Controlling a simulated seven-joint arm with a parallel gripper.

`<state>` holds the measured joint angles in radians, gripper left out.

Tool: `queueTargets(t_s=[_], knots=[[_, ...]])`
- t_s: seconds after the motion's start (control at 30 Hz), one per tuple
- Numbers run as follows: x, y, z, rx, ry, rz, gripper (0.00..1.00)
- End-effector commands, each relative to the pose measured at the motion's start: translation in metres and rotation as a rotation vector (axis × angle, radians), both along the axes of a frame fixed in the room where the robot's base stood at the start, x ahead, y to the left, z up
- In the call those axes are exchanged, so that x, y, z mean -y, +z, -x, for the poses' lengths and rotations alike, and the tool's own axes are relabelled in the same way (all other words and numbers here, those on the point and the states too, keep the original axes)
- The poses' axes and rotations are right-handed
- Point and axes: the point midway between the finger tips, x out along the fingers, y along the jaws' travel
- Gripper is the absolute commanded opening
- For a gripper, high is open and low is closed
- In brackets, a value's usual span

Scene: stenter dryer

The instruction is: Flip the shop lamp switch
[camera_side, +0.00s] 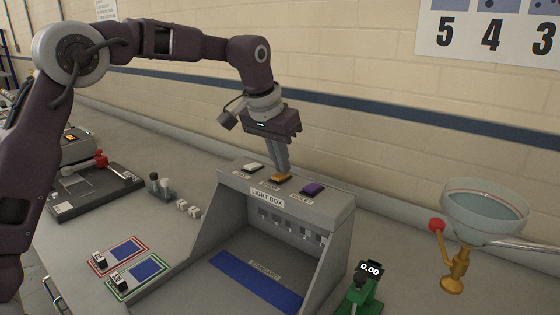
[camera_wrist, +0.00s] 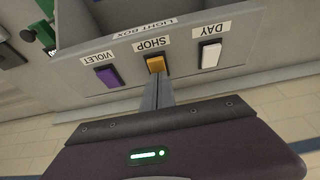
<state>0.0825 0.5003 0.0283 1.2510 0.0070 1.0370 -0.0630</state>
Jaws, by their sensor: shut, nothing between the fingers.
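The grey light box (camera_side: 340,228) stands on the bench with three rocker switches on its top. The shop lamp switch (camera_side: 281,177) is amber and sits in the middle; in the wrist view the same switch (camera_wrist: 155,64) is labelled SHOP. The white DAY switch (camera_wrist: 210,54) and the purple VIOLET switch (camera_wrist: 108,76) flank it. My gripper (camera_side: 283,172) is shut, pointing down with its fingertips right at the amber switch. In the wrist view the fingertips (camera_wrist: 157,80) overlap its near edge; I cannot tell whether they press on it.
A blue strip (camera_side: 250,280) lies inside the light box. A green gauge (camera_side: 361,290) and a glass funnel on a brass stand (camera_side: 453,270) stand to the right. The wall is close behind.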

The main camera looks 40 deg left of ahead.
Motion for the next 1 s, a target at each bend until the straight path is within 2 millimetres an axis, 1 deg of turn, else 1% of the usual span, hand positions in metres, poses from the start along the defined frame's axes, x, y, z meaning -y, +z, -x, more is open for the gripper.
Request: queueTargets(t_s=[0.03,0.23,0.5,0.8,0.87,0.97,1.0], knots=[[0.000,-0.004,0.001,-0.010,0.000,-0.002,0.00],[0.000,-0.005,0.004,-0.014,0.000,-0.002,0.00],[0.000,-0.006,0.018,-0.021,-0.001,-0.004,0.00],[0.000,-0.007,0.020,-0.023,-0.001,-0.004,0.00],[0.000,-0.004,0.020,-0.022,-0.001,-0.004,0.00],[0.000,0.012,0.021,-0.015,0.000,-0.003,0.00],[0.000,0.021,0.021,-0.011,0.000,-0.002,0.00]])
